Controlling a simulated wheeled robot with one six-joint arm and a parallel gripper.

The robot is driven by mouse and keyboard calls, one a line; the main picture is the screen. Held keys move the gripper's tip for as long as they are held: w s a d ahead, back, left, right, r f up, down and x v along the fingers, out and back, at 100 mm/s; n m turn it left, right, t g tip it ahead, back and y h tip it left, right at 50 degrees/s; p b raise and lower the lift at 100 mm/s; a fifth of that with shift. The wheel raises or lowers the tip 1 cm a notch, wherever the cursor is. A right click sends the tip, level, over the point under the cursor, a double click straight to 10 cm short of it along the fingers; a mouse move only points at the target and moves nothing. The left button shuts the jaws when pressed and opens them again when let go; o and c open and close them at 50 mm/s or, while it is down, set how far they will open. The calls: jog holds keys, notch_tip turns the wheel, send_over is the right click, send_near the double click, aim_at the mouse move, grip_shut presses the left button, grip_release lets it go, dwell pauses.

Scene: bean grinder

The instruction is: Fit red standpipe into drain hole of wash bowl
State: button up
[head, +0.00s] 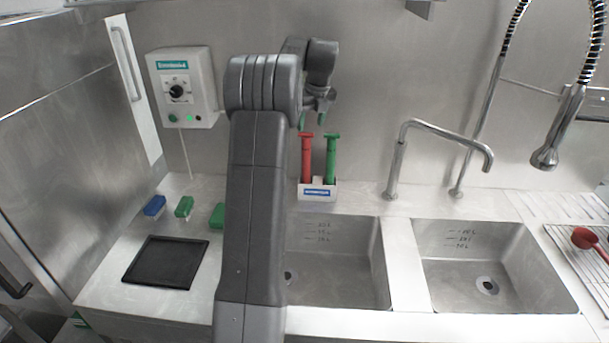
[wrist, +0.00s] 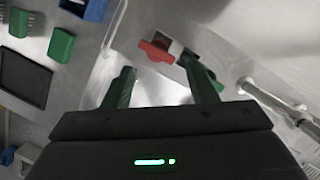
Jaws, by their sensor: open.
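The red standpipe (head: 307,157) stands upright in a white holder (head: 317,191) behind the left bowl, beside a green standpipe (head: 331,158). My gripper (head: 312,120) is open and empty, just above the red standpipe's top. In the wrist view the red top (wrist: 155,50) shows beyond the space between my open green-tipped fingers (wrist: 161,84), apart from them. Two steel bowls are set in the counter. The left bowl (head: 350,255) has a drain hole (head: 288,276) partly hidden by my arm. The right bowl (head: 455,262) shows its drain hole (head: 487,286) clearly.
A curved faucet (head: 440,130) and a hanging spray hose (head: 545,155) stand right of the holder. A control box (head: 184,88) hangs on the back wall. A black tray (head: 165,262) and blue (head: 154,206) and green (head: 184,206) blocks lie left. A red ladle (head: 585,238) lies far right.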

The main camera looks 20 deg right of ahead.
aim_at(306, 141)
jog(key=p+x, duration=0.1)
jog(key=x, duration=0.7)
jog(key=shift+w+a+f, duration=0.1)
jog(key=shift+a+f, duration=0.1)
jog(key=shift+f, duration=0.2)
grip_shut()
